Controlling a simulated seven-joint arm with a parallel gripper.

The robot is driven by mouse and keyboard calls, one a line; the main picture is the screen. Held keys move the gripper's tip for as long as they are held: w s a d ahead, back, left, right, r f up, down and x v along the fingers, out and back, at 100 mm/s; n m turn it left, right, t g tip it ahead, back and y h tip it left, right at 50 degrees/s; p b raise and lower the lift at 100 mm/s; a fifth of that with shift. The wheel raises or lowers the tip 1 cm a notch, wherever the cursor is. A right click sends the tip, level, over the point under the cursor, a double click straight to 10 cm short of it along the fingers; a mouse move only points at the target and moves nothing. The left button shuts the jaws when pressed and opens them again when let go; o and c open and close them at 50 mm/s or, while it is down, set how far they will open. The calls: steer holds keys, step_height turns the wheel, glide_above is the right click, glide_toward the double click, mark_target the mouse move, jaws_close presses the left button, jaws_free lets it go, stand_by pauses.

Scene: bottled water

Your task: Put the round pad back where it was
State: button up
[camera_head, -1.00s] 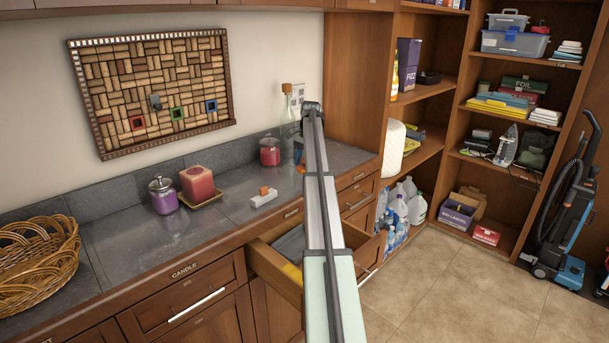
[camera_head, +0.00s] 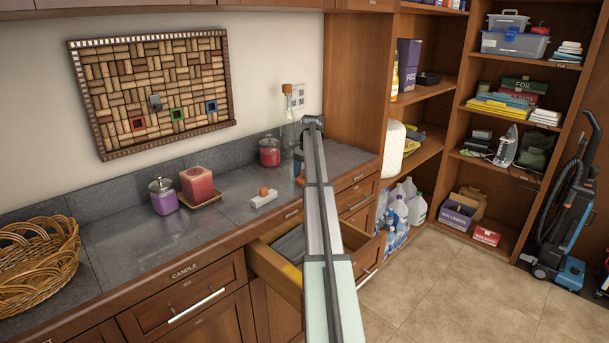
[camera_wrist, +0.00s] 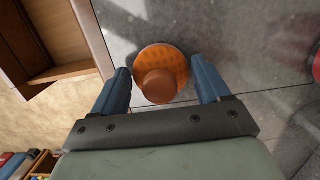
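The round pad (camera_wrist: 162,62) is an orange disc with a darker orange-brown knob on top. In the wrist view it lies over the grey countertop, knob towards the camera. My gripper (camera_wrist: 161,78) is open, with one blue finger on each side of the pad. Small gaps seem to show between fingers and pad; I cannot tell whether they touch. In the head view my gripper (camera_head: 299,165) is low over the counter's right part, and the pad is mostly hidden behind my arm.
An open drawer (camera_head: 288,266) juts out below the counter. A white block with an orange top (camera_head: 264,199), a red jar (camera_head: 270,152), a glass bottle (camera_head: 287,135), a red candle (camera_head: 197,184) and a purple jar (camera_head: 163,197) stand on the counter. The wall rises behind.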

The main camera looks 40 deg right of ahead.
steer(key=shift+o, duration=1.3)
step_height(320, 180, up, 12)
steer(key=d, duration=0.1)
steer(key=shift+d, duration=0.4)
